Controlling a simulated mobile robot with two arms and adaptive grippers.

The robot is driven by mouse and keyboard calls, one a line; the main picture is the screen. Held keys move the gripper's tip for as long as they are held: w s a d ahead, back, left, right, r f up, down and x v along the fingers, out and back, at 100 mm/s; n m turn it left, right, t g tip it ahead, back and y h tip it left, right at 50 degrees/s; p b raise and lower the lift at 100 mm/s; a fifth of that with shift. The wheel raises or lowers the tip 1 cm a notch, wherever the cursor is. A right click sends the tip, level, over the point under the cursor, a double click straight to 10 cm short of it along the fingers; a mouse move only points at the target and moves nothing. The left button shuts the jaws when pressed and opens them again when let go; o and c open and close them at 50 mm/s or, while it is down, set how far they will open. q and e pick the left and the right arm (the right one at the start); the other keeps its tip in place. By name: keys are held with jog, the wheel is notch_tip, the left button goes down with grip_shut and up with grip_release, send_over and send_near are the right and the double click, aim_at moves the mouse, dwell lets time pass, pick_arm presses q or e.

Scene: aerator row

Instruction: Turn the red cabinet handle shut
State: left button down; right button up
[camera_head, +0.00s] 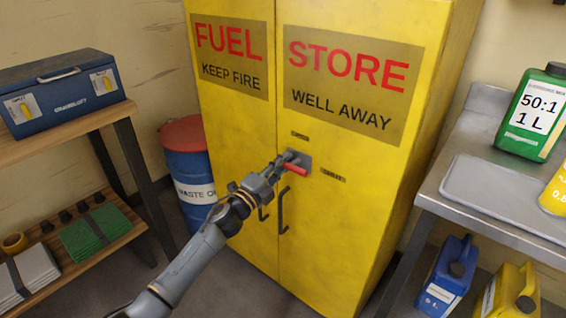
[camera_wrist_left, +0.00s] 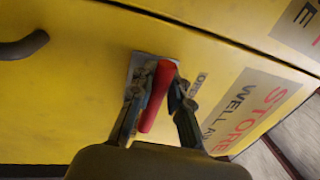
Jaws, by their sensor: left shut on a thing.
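The yellow fuel store cabinet (camera_head: 345,170) stands in the middle of the head view with both doors shut. Its red handle (camera_head: 295,169) sits on a grey plate on the right door, close to the seam. In the head view the handle points right and slightly down, close to level. My left gripper (camera_head: 290,160) is at the handle. In the left wrist view the red handle (camera_wrist_left: 157,97) lies between the two fingers of my left gripper (camera_wrist_left: 160,105), which is shut on it. The fingers hide part of the plate. My right gripper is not in view.
Two dark pull handles (camera_head: 283,211) hang below the red handle. A blue waste oil drum (camera_head: 190,170) stands left of the cabinet. A wooden shelf (camera_head: 60,130) with a blue toolbox (camera_head: 62,92) is at left. A metal bench (camera_head: 490,185) is close at right.

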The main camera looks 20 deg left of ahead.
pick_arm(q)
jog(key=shift+f, duration=0.15)
jog(key=c, duration=1.3)
grip_release()
jog(key=shift+a, duration=0.1)
jog(key=shift+s, duration=0.1)
jog(key=v, duration=1.1)
jog(key=shift+s+a, duration=0.1)
jog(key=shift+s, duration=0.3)
